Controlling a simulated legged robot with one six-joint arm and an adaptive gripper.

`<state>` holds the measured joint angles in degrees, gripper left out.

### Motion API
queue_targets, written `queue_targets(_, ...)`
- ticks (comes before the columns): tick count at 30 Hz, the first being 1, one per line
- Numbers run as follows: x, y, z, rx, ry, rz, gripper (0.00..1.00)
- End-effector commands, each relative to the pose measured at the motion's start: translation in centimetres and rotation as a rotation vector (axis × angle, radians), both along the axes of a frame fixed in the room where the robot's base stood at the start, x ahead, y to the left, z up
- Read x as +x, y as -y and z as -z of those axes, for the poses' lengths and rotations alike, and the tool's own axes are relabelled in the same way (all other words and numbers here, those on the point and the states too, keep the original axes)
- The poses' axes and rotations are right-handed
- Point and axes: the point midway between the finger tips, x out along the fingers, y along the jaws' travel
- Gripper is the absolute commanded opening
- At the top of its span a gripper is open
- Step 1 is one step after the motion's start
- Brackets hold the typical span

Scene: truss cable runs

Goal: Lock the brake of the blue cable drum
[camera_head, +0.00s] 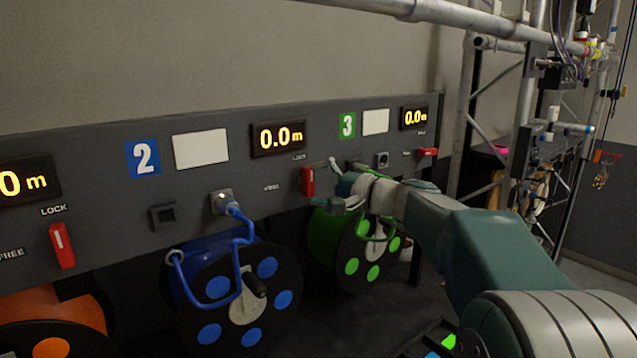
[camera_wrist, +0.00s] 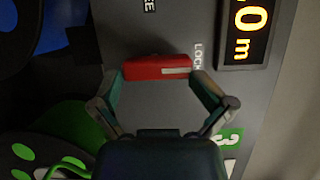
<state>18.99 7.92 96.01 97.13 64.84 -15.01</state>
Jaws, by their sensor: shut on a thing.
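The blue cable drum (camera_head: 243,295) hangs below the panel marked 2 and has a dark crank knob. Its red brake lever (camera_head: 308,182) stands upright on the panel, right of the FREE label (camera_head: 272,188) and below LOCK (camera_head: 299,157). In the wrist view the red lever (camera_wrist: 155,68) lies sideways, its white-marked end by the LOCK label (camera_wrist: 197,57). My gripper (camera_head: 326,184) is at this lever. In the wrist view my gripper (camera_wrist: 156,77) has one finger at each end of the lever, shut on it.
An orange drum (camera_head: 50,305) with an upright red lever (camera_head: 62,246) is at left. A green drum (camera_head: 345,240) sits behind my arm, its red lever (camera_head: 428,152) sideways. A blue cable (camera_head: 237,260) runs to a panel socket. Metal truss stands at right.

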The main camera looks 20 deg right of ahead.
Motion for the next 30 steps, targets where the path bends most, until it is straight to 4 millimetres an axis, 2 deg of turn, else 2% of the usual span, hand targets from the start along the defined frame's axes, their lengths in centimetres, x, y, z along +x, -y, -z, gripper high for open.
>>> queue_targets(1, 0.2, -0.2, 0.9, -0.001, -0.018, -0.003, 0.48)
queue_targets(2, 0.2, -0.2, 0.9, -0.001, -0.018, -0.003, 1.00)
queue_targets(11, -0.3, 0.2, 0.9, -0.001, -0.018, -0.003, 1.00)
queue_targets(24, -6.5, 6.9, 0.3, 0.004, -0.004, 0.004, 1.00)
queue_targets(30, -8.4, 8.6, 0.3, 0.002, -0.001, 0.002, 1.00)
